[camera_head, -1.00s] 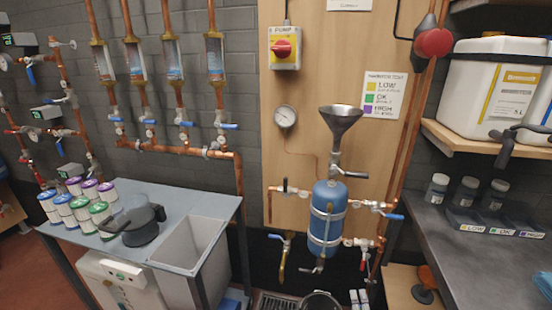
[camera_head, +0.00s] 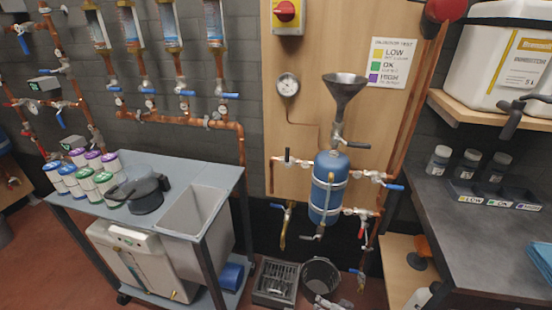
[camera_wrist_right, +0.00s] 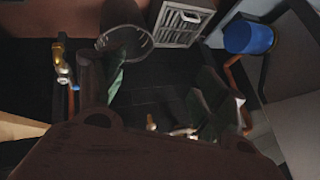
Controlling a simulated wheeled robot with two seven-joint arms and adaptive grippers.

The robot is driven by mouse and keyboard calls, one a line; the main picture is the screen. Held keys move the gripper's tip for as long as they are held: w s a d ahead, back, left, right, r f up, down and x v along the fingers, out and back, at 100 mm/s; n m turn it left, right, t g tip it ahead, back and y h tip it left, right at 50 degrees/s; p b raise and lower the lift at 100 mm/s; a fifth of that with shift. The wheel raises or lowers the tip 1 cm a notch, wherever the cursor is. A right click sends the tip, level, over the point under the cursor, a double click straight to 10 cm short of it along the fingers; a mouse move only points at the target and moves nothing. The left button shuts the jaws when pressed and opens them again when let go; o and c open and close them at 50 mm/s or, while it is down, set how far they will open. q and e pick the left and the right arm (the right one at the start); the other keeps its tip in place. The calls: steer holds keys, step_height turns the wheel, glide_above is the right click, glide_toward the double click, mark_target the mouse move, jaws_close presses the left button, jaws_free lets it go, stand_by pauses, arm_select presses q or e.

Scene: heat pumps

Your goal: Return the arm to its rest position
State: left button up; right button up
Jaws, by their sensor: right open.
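My right gripper (camera_wrist_right: 158,92) shows in the right wrist view, with dark fingers and green pads spread apart. It is open, and I see nothing held between the pads. A dark part of my own wrist fills the bottom of that view. Beyond the fingers are a bucket (camera_wrist_right: 124,38), a slotted grey box (camera_wrist_right: 180,22) and a blue cylinder (camera_wrist_right: 249,37) near the floor. In the head view neither gripper can be made out clearly. My left gripper is not in view.
A blue tank (camera_head: 328,190) with a funnel (camera_head: 346,90) and valves is on the wooden panel. A cart (camera_head: 86,208) with several cans and a dark pot (camera_head: 140,192) stands left. A dark counter (camera_head: 455,235) is right. The bucket (camera_head: 321,275) is on the floor.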

arm_select(q)
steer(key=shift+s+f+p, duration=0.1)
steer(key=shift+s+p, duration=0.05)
steer(key=shift+p, duration=0.55)
arm_select(e)
steer(key=s+f+n+g+h, duration=0.1)
steer(key=s+f+n+g, duration=0.1)
steer(key=s, duration=0.6)
steer(key=s+f+n+g+h, duration=0.1)
steer(key=s+f+n+g, duration=0.1)
steer(key=s, duration=0.6)
steer(key=shift+d+f+n+g, duration=0.15)
steer(key=shift+f+n+g, duration=0.1)
steer(key=shift+n+g, duration=0.65)
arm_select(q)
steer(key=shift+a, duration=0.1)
arm_select(e)
steer(key=shift+s, duration=0.1)
